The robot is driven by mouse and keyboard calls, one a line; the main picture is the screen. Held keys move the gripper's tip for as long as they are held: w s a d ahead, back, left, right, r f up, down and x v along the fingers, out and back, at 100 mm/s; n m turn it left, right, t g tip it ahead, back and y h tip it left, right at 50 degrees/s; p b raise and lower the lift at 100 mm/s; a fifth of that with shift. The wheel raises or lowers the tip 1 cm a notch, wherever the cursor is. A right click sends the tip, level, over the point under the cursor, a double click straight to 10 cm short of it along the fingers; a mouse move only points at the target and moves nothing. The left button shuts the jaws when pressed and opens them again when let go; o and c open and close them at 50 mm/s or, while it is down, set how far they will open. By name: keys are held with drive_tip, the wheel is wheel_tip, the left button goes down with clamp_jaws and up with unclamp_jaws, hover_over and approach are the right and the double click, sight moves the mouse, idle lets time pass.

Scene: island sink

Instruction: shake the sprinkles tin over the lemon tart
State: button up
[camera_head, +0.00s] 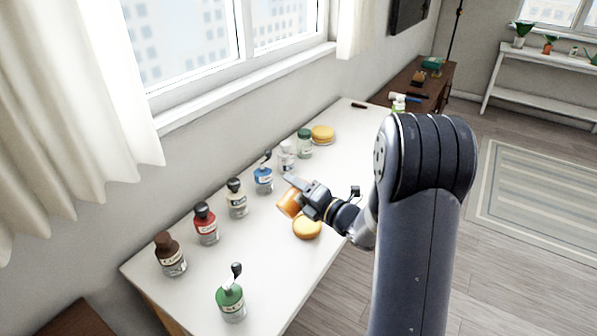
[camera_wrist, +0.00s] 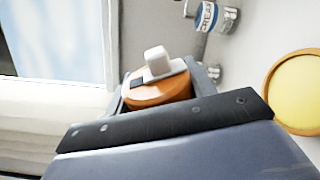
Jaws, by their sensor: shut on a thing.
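My gripper (camera_head: 293,196) is shut on an orange tin (camera_head: 289,204), which I take to be the sprinkles tin. The tin (camera_wrist: 158,94) also shows between the fingers in the wrist view, with part of it hidden by the gripper. In the head view it looks tilted and held above the white counter. The lemon tart (camera_head: 307,228), round with a yellow top, lies on the counter just below and right of the tin. In the wrist view the tart (camera_wrist: 300,92) is at the right edge, partly cut off.
A row of bottles stands along the window side, including brown (camera_head: 170,254), red (camera_head: 206,224) and blue-labelled (camera_head: 263,179) ones. A green bottle (camera_head: 231,301) stands at the near end. Another yellow round item (camera_head: 322,134) lies at the far end. The counter (camera_head: 280,262) is bare left of the tart.

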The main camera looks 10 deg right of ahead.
wheel_tip(320, 180, down, 3)
drive_tip(key=m+p, duration=0.1)
drive_tip(key=m, duration=0.3)
drive_tip(key=shift+a+f, duration=0.1)
drive_tip(key=shift+f, duration=0.05)
drive_tip(key=m+p, duration=0.2)
drive_tip(key=m, duration=0.1)
drive_tip(key=shift+f+m, duration=0.3)
drive_tip(key=shift+f+m+p, duration=0.3)
drive_tip(key=shift+m+p, duration=0.3)
drive_tip(key=shift+m, duration=0.1)
